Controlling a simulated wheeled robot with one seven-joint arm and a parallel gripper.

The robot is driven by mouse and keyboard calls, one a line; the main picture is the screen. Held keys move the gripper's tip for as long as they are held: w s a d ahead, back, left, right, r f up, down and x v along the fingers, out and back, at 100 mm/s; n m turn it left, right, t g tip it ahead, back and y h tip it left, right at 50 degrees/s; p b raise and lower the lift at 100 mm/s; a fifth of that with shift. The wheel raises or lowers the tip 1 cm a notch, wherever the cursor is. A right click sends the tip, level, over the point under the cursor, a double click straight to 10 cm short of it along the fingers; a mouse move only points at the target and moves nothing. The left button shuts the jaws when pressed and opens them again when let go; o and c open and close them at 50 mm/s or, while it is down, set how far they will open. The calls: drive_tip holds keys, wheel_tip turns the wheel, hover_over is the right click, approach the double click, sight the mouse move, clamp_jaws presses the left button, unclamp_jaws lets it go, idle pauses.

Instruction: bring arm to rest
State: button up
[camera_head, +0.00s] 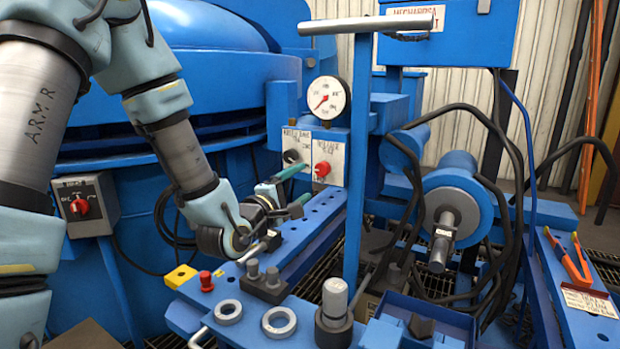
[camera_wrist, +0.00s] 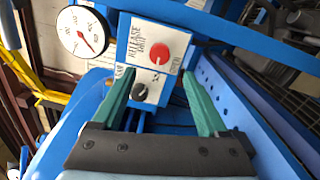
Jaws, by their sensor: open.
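My gripper (camera_head: 297,190) is at the middle of the head view, with its two green-tipped fingers pointing toward a control panel (camera_head: 315,155). In the wrist view my gripper (camera_wrist: 152,88) has its fingers spread apart with nothing between them. The panel carries a red knob (camera_head: 322,169) and a black knob (camera_head: 291,156). In the wrist view the red knob (camera_wrist: 156,53) and the black knob (camera_wrist: 139,91) appear beyond and between the fingers. I cannot tell how far the fingertips are from the panel.
A pressure gauge (camera_head: 326,97) sits above the panel. A tall blue post with a grey crossbar (camera_head: 365,25) stands right of my gripper. Metal rings (camera_head: 279,322) and a yellow block (camera_head: 180,276) lie on the blue bench below. Black hoses loop at right.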

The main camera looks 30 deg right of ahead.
drive_tip(key=shift+v, duration=0.9)
drive_tip(key=w+a+f+m+y, duration=0.2)
drive_tip(key=w+a+f+y, duration=0.1)
drive_tip(key=a, duration=0.3)
drive_tip(key=w+a+f+m+y, duration=0.1)
drive_tip(key=w+a+f+y, duration=0.2)
drive_tip(key=a, duration=0.4)
drive_tip(key=w+a+f+m+y, duration=0.2)
drive_tip(key=a+y, duration=0.2)
drive_tip(key=a, duration=0.2)
drive_tip(key=s+a+m+g+y, duration=0.2)
drive_tip(key=s+a+g+y, duration=0.15)
drive_tip(key=s+a, duration=0.45)
drive_tip(key=s+a+m+g+y, duration=0.2)
drive_tip(key=s+a+g+y, duration=0.15)
drive_tip(key=a, duration=0.95)
wheel_tip(320, 180, up, 23)
drive_tip(key=p, duration=2.4)
drive_tip(key=shift+w+d+r+h, duration=0.15)
drive_tip(key=shift+w+r+h, duration=0.05)
drive_tip(key=shift+h, duration=0.2)
